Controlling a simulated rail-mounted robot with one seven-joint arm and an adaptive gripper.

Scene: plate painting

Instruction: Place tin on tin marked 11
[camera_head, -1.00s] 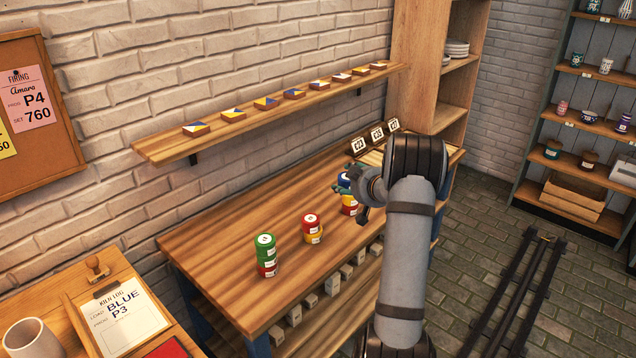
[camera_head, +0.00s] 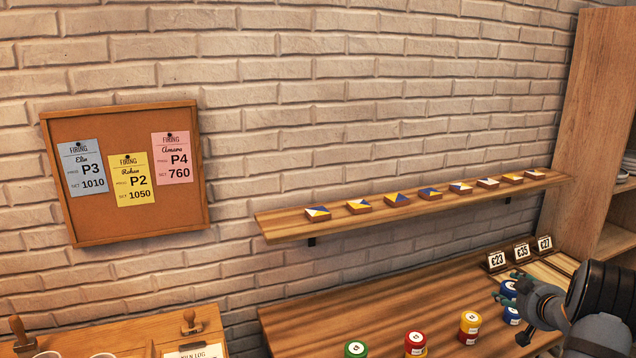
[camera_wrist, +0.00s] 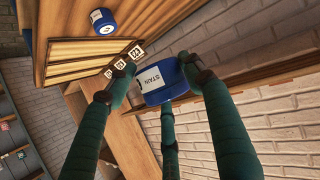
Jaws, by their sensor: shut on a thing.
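My gripper (camera_wrist: 160,90) is shut on a blue tin (camera_wrist: 162,80) with a white "STAIN" label; its fingers surround it. In the head view this held tin (camera_head: 508,289) shows at the right, partly behind the gripper (camera_head: 520,290). A second blue tin (camera_head: 511,315) is just below it there; I cannot tell whether they touch. A blue tin with a white top also shows on the table in the wrist view (camera_wrist: 103,21), apart from the held one.
The worktable (camera_head: 340,310) runs below a wall shelf (camera_head: 390,208) with several small painted tiles. Price cards (camera_head: 520,252) stand at the table's back right, near a tall wooden cabinet (camera_head: 585,130). The table's back left is clear.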

